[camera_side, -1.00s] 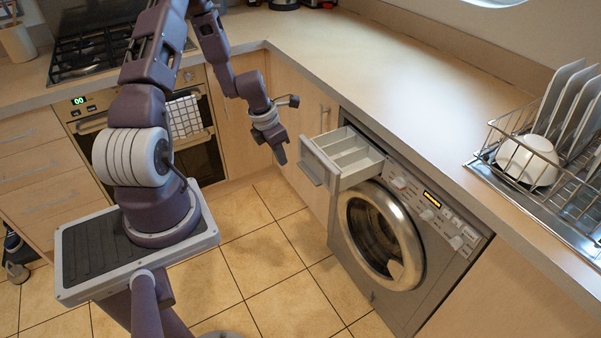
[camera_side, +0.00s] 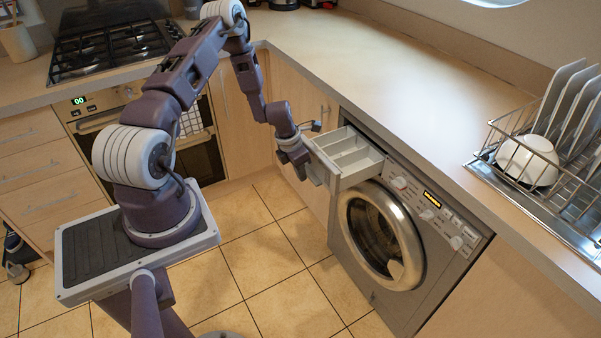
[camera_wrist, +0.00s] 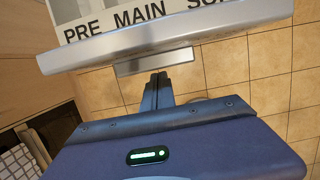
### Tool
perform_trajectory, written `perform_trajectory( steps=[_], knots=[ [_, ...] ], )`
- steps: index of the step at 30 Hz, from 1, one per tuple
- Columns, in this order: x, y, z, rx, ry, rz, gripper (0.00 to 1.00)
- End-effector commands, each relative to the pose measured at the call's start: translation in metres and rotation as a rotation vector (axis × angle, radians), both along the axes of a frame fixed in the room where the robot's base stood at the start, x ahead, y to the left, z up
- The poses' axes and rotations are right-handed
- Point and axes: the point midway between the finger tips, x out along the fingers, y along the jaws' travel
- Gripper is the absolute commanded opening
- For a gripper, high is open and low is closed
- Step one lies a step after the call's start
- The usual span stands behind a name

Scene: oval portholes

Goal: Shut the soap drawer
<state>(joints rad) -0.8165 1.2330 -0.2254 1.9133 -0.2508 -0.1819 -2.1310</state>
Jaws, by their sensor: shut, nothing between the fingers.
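The soap drawer (camera_side: 350,157) is pulled out of the top left of the washing machine (camera_side: 390,235). It is a grey open tray with compartments. In the wrist view, the drawer front (camera_wrist: 170,38) spans the upper part, with the labels PRE and MAIN behind it and a third label partly cut off. A grey handle (camera_wrist: 156,61) sticks out from the front. My gripper (camera_side: 303,175) is shut and empty, just in front of the drawer front. Its fingertips (camera_wrist: 157,78) show close to the handle in the wrist view. I cannot tell whether they touch it.
The worktop (camera_side: 420,110) runs above the machine. A dish rack (camera_side: 545,165) with plates and a white cup stands on the right. The round machine door (camera_side: 380,235) is closed below the drawer. The tiled floor in front is clear.

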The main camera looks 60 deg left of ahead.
Motion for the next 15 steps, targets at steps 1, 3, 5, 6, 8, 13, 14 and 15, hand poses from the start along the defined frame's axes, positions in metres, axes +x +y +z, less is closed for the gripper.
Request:
perform_trajectory(
  steps=[1, 3, 5, 6, 8, 13, 14, 15],
  knots=[
    [0.0, 0.0, 0.0, 0.0, 0.0, 0.0, 0.0],
    [0.0, 0.0, 0.0, 0.0, 0.0, 0.0, 0.0],
    [0.001, 0.0, 0.0, 0.0, 0.0, 0.0, 0.0],
    [0.003, 0.0, 0.0, 0.001, 0.0, -0.001, 0.0],
    [0.011, 0.001, 0.0, 0.004, 0.001, 0.0, 0.0],
    [0.058, 0.001, -0.001, 0.008, 0.001, -0.002, 0.0],
    [0.067, 0.001, -0.001, 0.007, 0.002, -0.003, 0.0],
    [0.079, 0.001, -0.001, 0.007, 0.002, -0.002, 0.0]
  ],
)
